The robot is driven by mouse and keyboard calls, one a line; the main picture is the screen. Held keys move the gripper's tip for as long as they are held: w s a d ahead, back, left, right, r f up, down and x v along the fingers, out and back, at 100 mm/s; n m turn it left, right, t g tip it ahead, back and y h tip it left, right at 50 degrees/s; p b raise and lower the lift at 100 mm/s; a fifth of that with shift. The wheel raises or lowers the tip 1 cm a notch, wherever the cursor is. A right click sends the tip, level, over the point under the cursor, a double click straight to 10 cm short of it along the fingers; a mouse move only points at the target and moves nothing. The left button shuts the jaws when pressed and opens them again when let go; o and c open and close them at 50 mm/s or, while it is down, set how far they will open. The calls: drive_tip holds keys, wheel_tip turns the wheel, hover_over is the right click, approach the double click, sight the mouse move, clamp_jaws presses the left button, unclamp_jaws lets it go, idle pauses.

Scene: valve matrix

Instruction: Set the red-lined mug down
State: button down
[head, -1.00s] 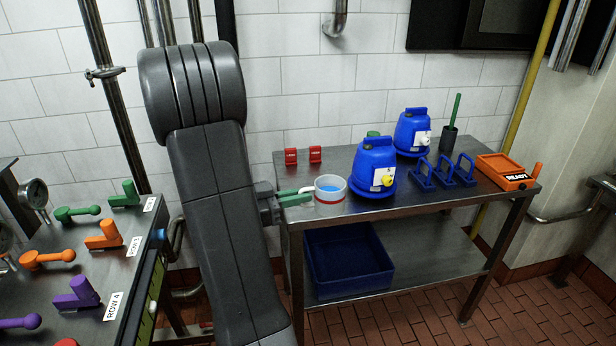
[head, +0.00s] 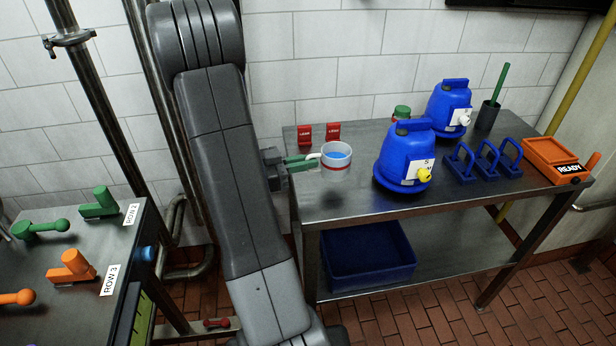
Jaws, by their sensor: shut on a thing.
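The white mug (head: 336,162) has a red line around its lower part and blue liquid inside. It is upright over the left part of the steel table (head: 345,205). A dark shadow lies on the tabletop below it, apart from its base, so it looks held above the surface. My gripper (head: 302,163), with green fingers, comes from the left and is shut on the mug's handle (head: 313,157). My arm hides part of the wall and floor left of the table.
Two red cards (head: 318,132) stand behind the mug. A blue jug (head: 403,158) is close on its right, with another blue jug (head: 450,107), blue racks (head: 482,160) and an orange READY box (head: 556,160) farther right. Bare tabletop lies in front of the mug. A blue bin (head: 368,257) sits below.

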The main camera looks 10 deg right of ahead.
drive_tip(key=shift+f, duration=2.25)
drive_tip(key=shift+f+b, duration=0.25)
drive_tip(key=shift+b, duration=0.1)
drive_tip(key=c, duration=1.5)
unclamp_jaws()
drive_tip(key=shift+r, duration=0.1)
drive_tip(key=shift+r+p, duration=0.3)
drive_tip(key=a, duration=0.4)
drive_tip(key=s+a, duration=0.1)
drive_tip(key=a, duration=0.3)
drive_tip(key=s+a+b, duration=0.1)
drive_tip(key=a, duration=0.3)
drive_tip(key=shift+s+f, duration=0.1)
drive_tip(key=shift+d, duration=0.1)
